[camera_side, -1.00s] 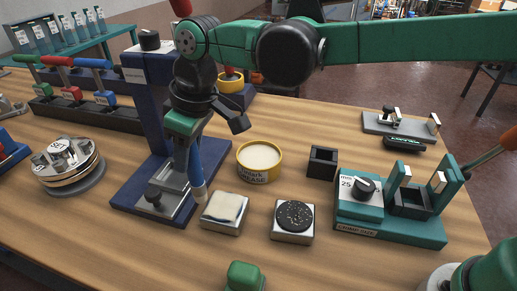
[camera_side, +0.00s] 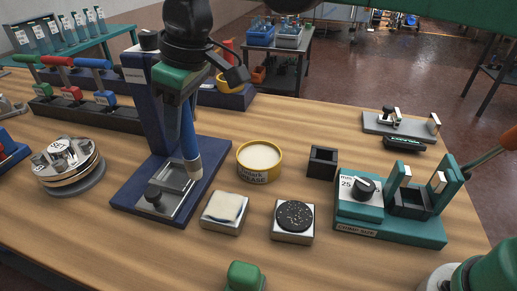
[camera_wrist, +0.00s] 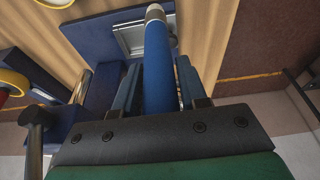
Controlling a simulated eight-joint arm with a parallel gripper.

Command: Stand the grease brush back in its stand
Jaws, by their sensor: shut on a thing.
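My gripper (camera_side: 183,122) is shut on the grease brush (camera_side: 193,150), a blue-handled brush with a pale lower end, held nearly upright and pointing down. Its pale end appears over the metal plate of the blue fixture (camera_side: 205,178). In the wrist view the brush (camera_wrist: 157,70) lies between the two fingers (camera_wrist: 158,88), and its pale end points away from me. A small black square open holder (camera_side: 322,162), apparently the brush stand, is on the table to the right. The yellow grease tin (camera_side: 259,176) stands between the fixture and that holder.
A white-topped block (camera_side: 225,212) and a block with a black round top (camera_side: 294,222) stand in front of the tin. A green gauge fixture (camera_side: 390,230) is at right. Round stacked discs (camera_side: 68,165) are at left. Bare table lies behind the tin.

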